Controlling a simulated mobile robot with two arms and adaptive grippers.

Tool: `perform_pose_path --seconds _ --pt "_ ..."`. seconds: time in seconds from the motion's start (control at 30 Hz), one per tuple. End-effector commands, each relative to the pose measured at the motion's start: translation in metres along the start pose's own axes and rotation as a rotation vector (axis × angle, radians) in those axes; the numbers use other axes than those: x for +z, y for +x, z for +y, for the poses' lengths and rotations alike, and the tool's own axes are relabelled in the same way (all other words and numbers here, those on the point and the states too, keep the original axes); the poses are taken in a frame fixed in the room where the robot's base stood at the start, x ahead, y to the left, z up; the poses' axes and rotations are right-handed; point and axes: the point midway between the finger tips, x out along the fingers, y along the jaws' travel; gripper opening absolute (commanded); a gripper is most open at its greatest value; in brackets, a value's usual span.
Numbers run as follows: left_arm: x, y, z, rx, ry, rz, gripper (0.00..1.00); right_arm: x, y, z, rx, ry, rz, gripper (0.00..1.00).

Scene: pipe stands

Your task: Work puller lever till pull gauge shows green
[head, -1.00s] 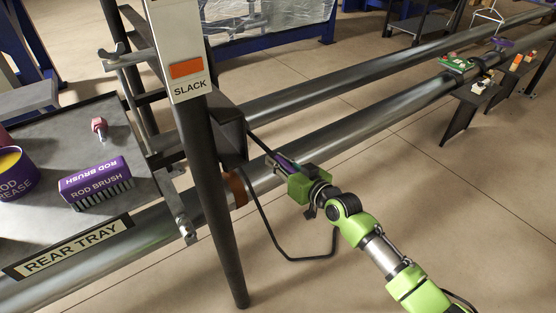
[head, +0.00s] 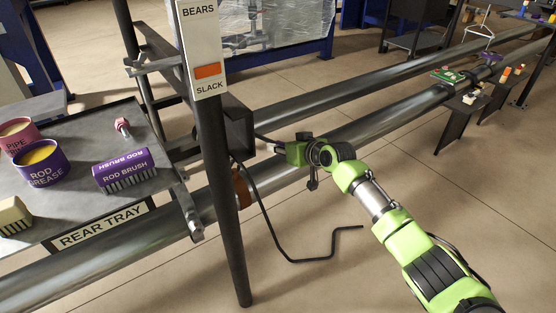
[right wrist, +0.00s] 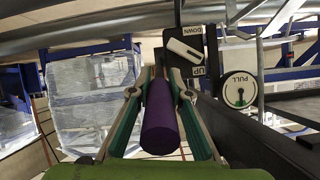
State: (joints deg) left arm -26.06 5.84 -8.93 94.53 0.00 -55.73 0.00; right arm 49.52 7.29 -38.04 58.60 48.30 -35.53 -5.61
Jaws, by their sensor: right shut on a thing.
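The puller lever shows in the right wrist view as a purple cylindrical grip (right wrist: 162,118) between the fingers of my right gripper (right wrist: 158,82). My left gripper is out of view.
A post sign (head: 203,45) reads BEARS and SLACK, with an orange mark beside SLACK. A white selector (right wrist: 184,50) sits between DOWN and UP labels.

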Motion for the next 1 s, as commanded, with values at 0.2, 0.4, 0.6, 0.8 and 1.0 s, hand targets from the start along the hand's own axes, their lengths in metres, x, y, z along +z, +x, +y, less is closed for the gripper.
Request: perform_pose_path --seconds 0.2,0.4,0.6,0.8,1.0 --pt "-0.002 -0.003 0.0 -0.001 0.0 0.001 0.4 -0.011 -0.001 -0.003 -0.005 -0.001 0.012 0.0" --pt "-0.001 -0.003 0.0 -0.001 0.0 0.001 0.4 -0.011 -0.001 -0.003 -0.005 -0.002 0.014 0.36" --pt "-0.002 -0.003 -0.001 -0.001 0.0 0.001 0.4 -0.007 -0.001 -0.002 -0.003 -0.001 0.006 0.36" --pt "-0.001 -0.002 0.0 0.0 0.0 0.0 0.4 -0.005 -0.002 -0.001 -0.003 -0.001 0.003 0.36" --pt "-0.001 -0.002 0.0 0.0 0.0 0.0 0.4 -0.004 -0.019 -0.001 -0.003 -0.002 0.003 0.36"
